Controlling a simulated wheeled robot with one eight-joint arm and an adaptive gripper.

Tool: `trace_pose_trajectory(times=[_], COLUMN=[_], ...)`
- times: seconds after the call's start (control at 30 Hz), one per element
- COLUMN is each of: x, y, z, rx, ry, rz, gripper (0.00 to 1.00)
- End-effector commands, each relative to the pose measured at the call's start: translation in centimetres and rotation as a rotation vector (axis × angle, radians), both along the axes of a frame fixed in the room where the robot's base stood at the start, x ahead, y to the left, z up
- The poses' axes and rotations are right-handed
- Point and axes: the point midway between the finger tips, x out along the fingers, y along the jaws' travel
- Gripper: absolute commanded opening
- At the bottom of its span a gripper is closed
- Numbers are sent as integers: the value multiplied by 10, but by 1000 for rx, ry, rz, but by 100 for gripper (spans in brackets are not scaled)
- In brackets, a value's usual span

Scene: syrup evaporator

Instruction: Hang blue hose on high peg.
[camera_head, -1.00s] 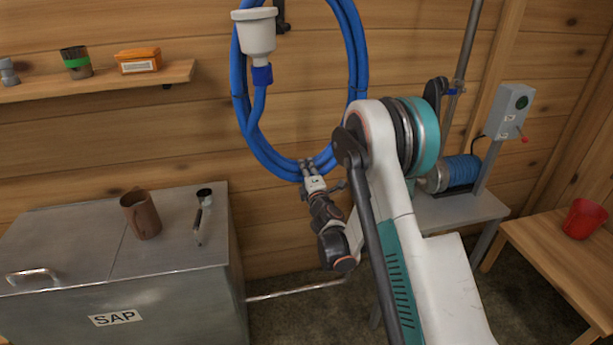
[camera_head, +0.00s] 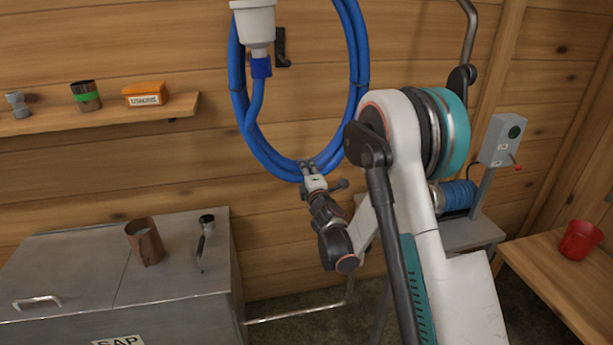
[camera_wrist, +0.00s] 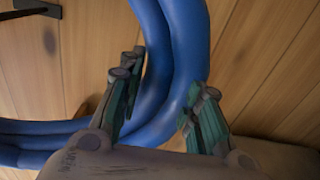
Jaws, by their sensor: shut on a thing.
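The top of the coil is out of the head view. A white funnel-like cup (camera_head: 256,25) with a blue collar is at one hose end, inside the left part of the loop. A dark wall peg (camera_head: 281,50) shows through the loop, just right of the cup; whether it is the high peg I cannot tell. In the wrist view, the hose (camera_wrist: 178,60) passes between the fingers (camera_wrist: 165,82), and a dark bracket (camera_wrist: 35,8) shows at top left.
A shelf (camera_head: 100,118) with a cup, a jar and an orange box is on the left wall. A metal SAP tank (camera_head: 70,270) with a brown mug stands below. A bench (camera_head: 550,285) holds a red cup.

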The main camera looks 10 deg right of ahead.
Motion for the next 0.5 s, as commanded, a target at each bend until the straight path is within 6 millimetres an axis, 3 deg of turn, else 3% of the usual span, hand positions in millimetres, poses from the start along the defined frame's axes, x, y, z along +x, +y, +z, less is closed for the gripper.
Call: trace_pose_trajectory(times=[0.5], x=[-2], y=[0], z=[64], rx=[0], ry=[-1], rz=[1], gripper=[0])
